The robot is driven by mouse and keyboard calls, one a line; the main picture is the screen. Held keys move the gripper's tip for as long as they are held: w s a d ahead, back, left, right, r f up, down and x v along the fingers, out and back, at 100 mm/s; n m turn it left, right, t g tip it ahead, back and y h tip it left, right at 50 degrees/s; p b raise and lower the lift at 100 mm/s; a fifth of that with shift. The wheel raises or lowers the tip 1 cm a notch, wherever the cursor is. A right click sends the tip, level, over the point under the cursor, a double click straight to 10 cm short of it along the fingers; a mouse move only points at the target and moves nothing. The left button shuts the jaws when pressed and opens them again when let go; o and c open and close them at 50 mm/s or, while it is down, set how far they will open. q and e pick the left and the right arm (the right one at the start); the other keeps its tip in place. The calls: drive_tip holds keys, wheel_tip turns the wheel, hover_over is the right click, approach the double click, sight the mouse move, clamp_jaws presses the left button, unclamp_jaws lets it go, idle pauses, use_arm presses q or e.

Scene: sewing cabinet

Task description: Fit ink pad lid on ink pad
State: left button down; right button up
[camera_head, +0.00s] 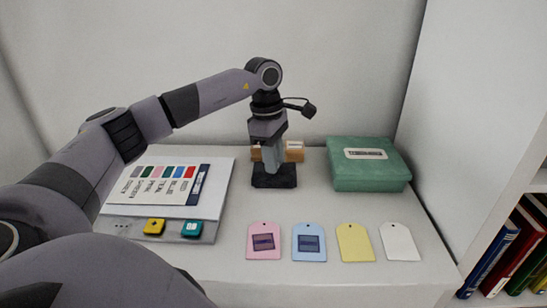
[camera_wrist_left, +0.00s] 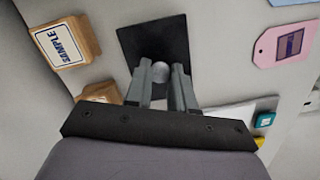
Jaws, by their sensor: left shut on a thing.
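The black square ink pad lid (camera_wrist_left: 154,36) has a round grey knob (camera_wrist_left: 161,70) on top, and it fills the top middle of the left wrist view. My left gripper (camera_head: 273,163) points down over it, with its fingers shut on the knob; the fingers also show in the left wrist view (camera_wrist_left: 161,82). In the head view the dark block (camera_head: 274,181) is below the fingertips near the back middle of the table. I cannot tell an ink pad apart from the lid there, since the lid hides what is beneath. My right gripper is not in view.
Wooden stamps (camera_head: 294,151) stand just behind the gripper. A green box (camera_head: 369,177) is at the back right. Pink (camera_head: 263,253), blue (camera_head: 309,254), yellow (camera_head: 355,256) and white (camera_head: 400,255) tags lie in front. A colour chart (camera_head: 140,184) lies left, near yellow and teal pieces (camera_head: 191,229).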

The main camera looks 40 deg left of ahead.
use_arm(q)
drive_tip(key=shift+f, duration=0.3)
idle(0.5)
drive_tip(key=c, duration=0.9)
unclamp_jaws()
drive_tip(key=r, duration=0.7)
drive_tip(key=shift+s+a, duration=0.15)
drive_tip(key=shift+a, duration=0.25)
